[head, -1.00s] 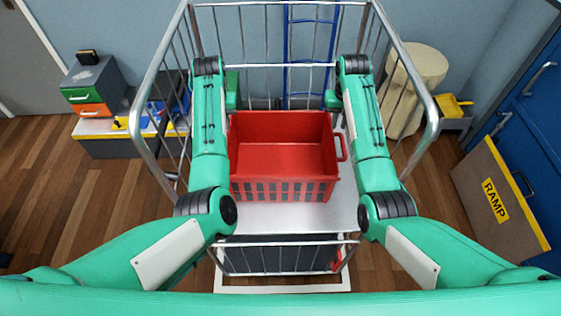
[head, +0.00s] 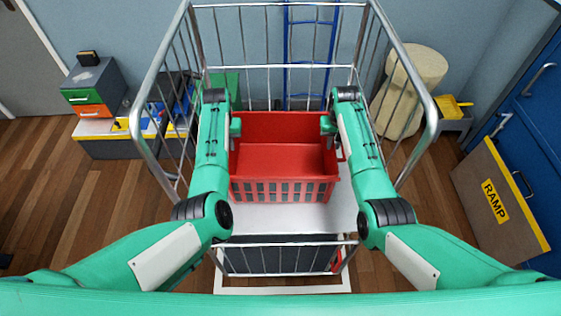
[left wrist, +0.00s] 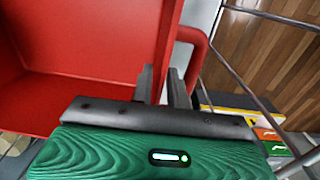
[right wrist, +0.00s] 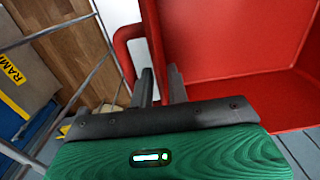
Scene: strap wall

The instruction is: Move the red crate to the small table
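The red crate (head: 285,158) stands upright on the white deck (head: 290,217) of a wire cage trolley. My left gripper (head: 237,127) is at the crate's left side wall. In the left wrist view (left wrist: 163,88) its fingers are apart, one on each side of that wall, near a red side handle (left wrist: 195,50). My right gripper (head: 328,126) is at the right side wall. In the right wrist view (right wrist: 160,88) its fingers are also apart with the wall between them. Finger contact is hard to judge. I cannot make out the small table for sure.
The trolley's wire sides (head: 160,120) rise left and right, close outside my arms. A ramp board (head: 495,195) leans at the right by a blue cabinet (head: 535,110). A cream cylinder (head: 415,85) and a drawer unit (head: 95,85) stand behind.

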